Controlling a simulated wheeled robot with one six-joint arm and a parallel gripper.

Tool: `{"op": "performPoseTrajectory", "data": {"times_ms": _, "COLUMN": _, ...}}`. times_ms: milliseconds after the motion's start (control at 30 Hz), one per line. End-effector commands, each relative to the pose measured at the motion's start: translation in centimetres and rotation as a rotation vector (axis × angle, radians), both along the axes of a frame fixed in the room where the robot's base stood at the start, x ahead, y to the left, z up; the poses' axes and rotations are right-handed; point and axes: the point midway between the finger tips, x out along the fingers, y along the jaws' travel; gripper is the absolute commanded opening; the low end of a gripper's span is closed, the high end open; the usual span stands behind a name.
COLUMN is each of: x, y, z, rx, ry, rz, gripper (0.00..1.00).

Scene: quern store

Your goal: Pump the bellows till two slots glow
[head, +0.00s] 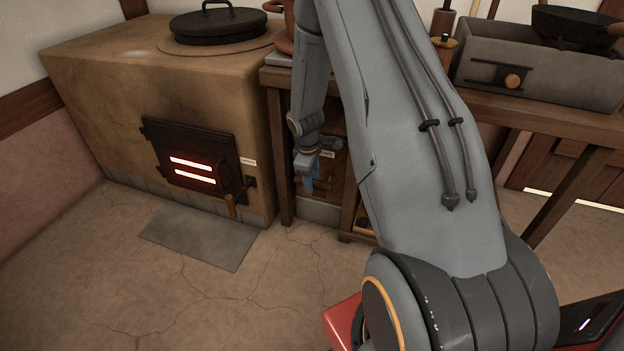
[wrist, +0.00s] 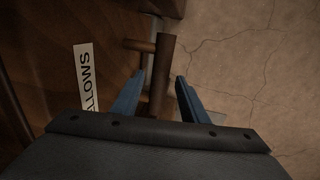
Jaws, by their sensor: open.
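The stove (head: 100,90) stands at the left in the head view. Its dark iron door (head: 207,142) has two slots (head: 192,170) that glow bright red-white. My gripper (head: 308,186) is lowered in front of the bench, beside a small pale label (head: 327,154). In the wrist view my gripper (wrist: 160,76) is open, its blue fingers on either side of a wooden bellows handle (wrist: 162,70), with gaps showing. Part of a label reading "LLOWS" (wrist: 86,78) lies on the wooden bellows board (wrist: 40,60). My arm hides part of the bench in the head view.
A grey plate (head: 198,238) lies on the cracked floor before the door. The wooden bench (head: 560,122) carries a grey trough (head: 540,75). The floor at front left is clear.

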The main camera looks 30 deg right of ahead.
Motion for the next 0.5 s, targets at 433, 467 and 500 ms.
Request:
{"op": "performPoseTrajectory", "data": {"times_ms": 433, "x": -0.5, "y": 0.5, "z": 4.0, "rx": -0.001, "ry": -0.001, "rz": -0.001, "gripper": 0.4}}
{"op": "performPoseTrajectory", "data": {"times_ms": 467, "x": -0.6, "y": 0.6, "z": 4.5, "rx": 0.0, "ry": -0.001, "rz": 0.0, "gripper": 0.4}}
{"op": "performPoseTrajectory", "data": {"times_ms": 500, "x": -0.7, "y": 0.7, "z": 5.2, "rx": 0.0, "ry": -0.001, "rz": 0.0, "gripper": 0.4}}
